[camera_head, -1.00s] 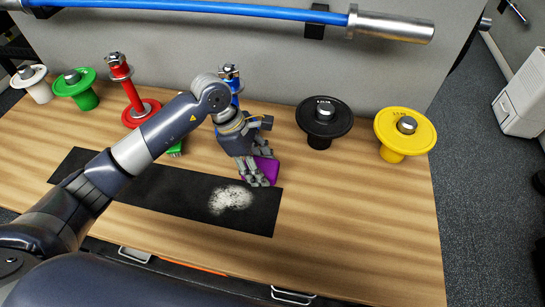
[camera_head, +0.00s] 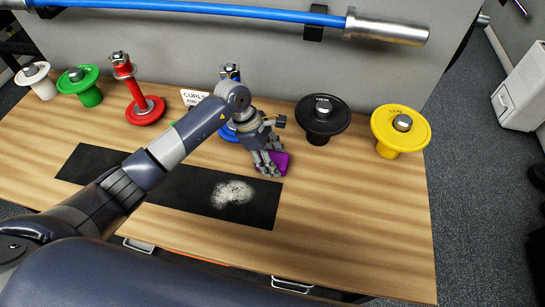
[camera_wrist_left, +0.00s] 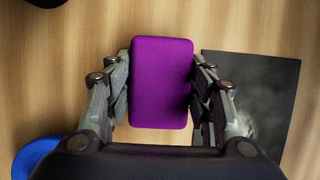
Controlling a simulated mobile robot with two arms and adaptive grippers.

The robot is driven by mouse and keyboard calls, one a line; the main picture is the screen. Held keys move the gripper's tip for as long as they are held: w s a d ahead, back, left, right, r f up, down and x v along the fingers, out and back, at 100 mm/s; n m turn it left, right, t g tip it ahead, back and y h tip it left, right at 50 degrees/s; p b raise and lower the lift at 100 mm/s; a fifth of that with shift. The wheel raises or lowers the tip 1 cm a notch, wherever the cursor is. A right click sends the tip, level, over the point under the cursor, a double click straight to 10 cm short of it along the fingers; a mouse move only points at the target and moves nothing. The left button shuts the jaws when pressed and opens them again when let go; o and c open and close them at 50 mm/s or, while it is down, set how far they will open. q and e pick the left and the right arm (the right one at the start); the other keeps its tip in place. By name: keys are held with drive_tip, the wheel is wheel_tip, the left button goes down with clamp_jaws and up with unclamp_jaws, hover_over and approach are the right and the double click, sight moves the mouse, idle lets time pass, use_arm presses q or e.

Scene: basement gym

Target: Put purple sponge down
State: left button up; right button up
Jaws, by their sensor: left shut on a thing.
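The purple sponge (camera_head: 279,161) is at the fingertips of my left gripper (camera_head: 269,166), near the right end of the black mat (camera_head: 180,190). In the left wrist view the sponge (camera_wrist_left: 162,82) is a rounded block between the two fingers of my left gripper (camera_wrist_left: 161,95), which are shut on it. The sponge is close to the wooden bench top (camera_head: 350,215); I cannot tell whether it touches. A white powdery patch (camera_head: 232,193) lies on the mat. My right gripper is not in view.
A black weight plate (camera_head: 323,115) and a yellow one (camera_head: 401,128) stand to the right at the back. Red (camera_head: 146,110), green (camera_head: 84,87) and white (camera_head: 38,79) ones stand at left. A blue bar (camera_head: 220,10) runs above. The bench's right front is clear.

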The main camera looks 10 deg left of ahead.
use_arm(q)
drive_tip(key=shift+f, duration=0.2)
drive_tip(key=o, duration=1)
drive_tip(key=shift+r, duration=0.1)
drive_tip(key=shift+r, duration=0.15)
drive_tip(key=shift+a+r, duration=0.2)
drive_tip(key=shift+r, duration=0.1)
drive_tip(key=b+v, duration=0.3)
drive_tip(key=v, duration=0.8)
drive_tip(key=shift+r, duration=0.2)
